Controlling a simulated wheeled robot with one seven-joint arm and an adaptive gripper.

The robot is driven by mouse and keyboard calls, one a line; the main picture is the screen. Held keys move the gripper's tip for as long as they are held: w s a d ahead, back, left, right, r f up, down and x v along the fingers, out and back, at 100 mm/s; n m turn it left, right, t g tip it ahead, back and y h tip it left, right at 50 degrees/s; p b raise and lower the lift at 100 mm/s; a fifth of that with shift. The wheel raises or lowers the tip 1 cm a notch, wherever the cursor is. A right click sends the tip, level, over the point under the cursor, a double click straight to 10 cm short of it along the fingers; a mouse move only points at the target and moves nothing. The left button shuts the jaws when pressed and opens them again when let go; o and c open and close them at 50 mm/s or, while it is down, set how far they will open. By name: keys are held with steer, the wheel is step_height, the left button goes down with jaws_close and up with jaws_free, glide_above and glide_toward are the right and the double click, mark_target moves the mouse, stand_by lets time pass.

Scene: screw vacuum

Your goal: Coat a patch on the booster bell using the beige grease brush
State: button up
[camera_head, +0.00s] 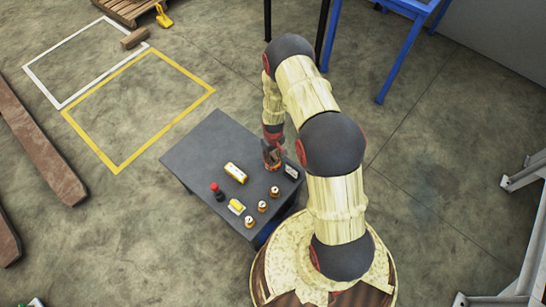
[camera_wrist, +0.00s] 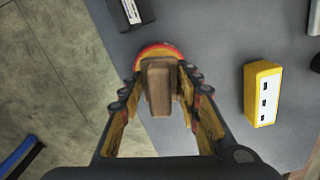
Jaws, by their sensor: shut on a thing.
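My gripper (camera_wrist: 162,80) is shut on a brown, block-like handle (camera_wrist: 159,92), which I take to be the beige grease brush. A red-orange rounded edge (camera_wrist: 153,49) shows just beyond the handle; the bristles are hidden. In the head view my gripper (camera_head: 272,155) is low over the right part of the dark grey table (camera_head: 205,142); I cannot tell whether the held thing touches the top. I cannot make out a booster bell in either view.
A yellow box with a white face (camera_head: 235,172) stands left of my gripper; a small dark labelled block (camera_head: 291,171) lies right. A red-and-black piece (camera_head: 217,191), a yellow piece (camera_head: 236,206) and small brass pieces (camera_head: 262,206) stand nearer. The table's far left is bare.

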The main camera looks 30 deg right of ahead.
mark_target(273, 154)
steer(key=shift+f+b, duration=0.35)
steer(key=shift+f, duration=0.15)
stand_by(1.3)
steer(key=shift+r+p, duration=2.2)
steer(key=shift+r, duration=1.35)
